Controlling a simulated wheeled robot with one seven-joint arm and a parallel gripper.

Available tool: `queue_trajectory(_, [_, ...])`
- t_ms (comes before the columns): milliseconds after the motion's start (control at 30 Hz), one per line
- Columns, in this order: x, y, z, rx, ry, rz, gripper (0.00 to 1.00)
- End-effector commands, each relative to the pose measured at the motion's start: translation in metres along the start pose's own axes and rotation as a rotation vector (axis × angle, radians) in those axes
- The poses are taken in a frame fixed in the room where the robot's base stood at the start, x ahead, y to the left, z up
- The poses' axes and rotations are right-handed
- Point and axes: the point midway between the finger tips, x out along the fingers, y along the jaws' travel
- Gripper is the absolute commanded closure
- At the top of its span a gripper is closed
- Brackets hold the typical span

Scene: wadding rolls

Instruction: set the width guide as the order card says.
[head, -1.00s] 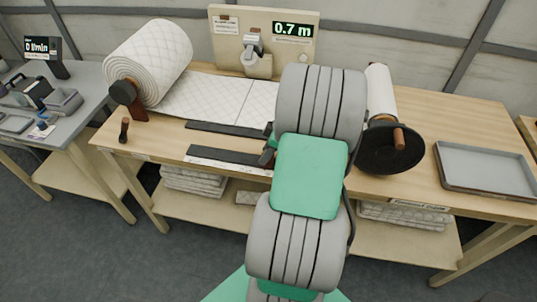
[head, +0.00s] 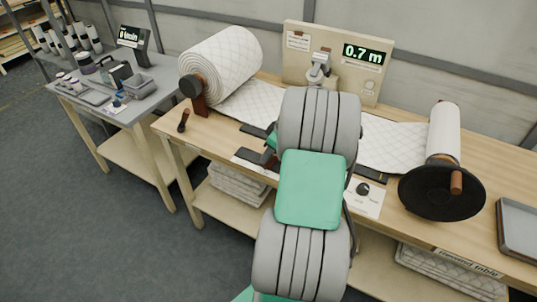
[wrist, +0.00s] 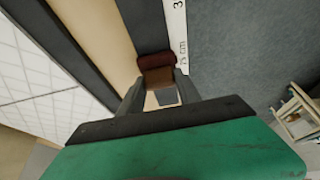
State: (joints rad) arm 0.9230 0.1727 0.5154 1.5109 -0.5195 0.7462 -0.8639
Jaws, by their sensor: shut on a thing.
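In the wrist view my gripper (wrist: 158,88) is shut on a dark red-brown block (wrist: 156,63), which looks like the width guide's handle. The block sits beside a white ruler strip (wrist: 176,25) marked in cm, next to a dark rail (wrist: 145,22). In the head view my gripper (head: 269,155) is at the bench's front edge, largely hidden by my arm. The guide's exact reading cannot be told. A small white card (head: 298,40) is on the back panel; its text is too small to read.
A quilted wadding roll (head: 222,65) stands at the left of the bench, its sheet (head: 395,145) running right to a roll with a black crank disc (head: 441,192). A display (head: 364,54) reads 0.7 m. A grey side table (head: 92,92) stands at left.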

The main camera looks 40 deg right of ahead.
Motion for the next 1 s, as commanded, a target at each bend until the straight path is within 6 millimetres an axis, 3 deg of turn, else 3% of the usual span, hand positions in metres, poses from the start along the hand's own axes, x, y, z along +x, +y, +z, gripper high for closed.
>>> queue_trajectory(133, [-0.001,0.002,-0.001,0.002,0.001,0.006,1.0])
queue_trajectory(167, [-0.001,0.002,-0.001,0.001,0.001,0.005,0.58])
queue_trajectory(400, [0.0,0.0,-0.001,-0.001,0.0,0.002,0.38])
queue_trajectory(733, [-0.007,0.0,-0.002,-0.003,0.001,0.003,0.38])
queue_trajectory(1000, [-0.059,0.001,-0.001,0.0,0.001,0.005,0.38])
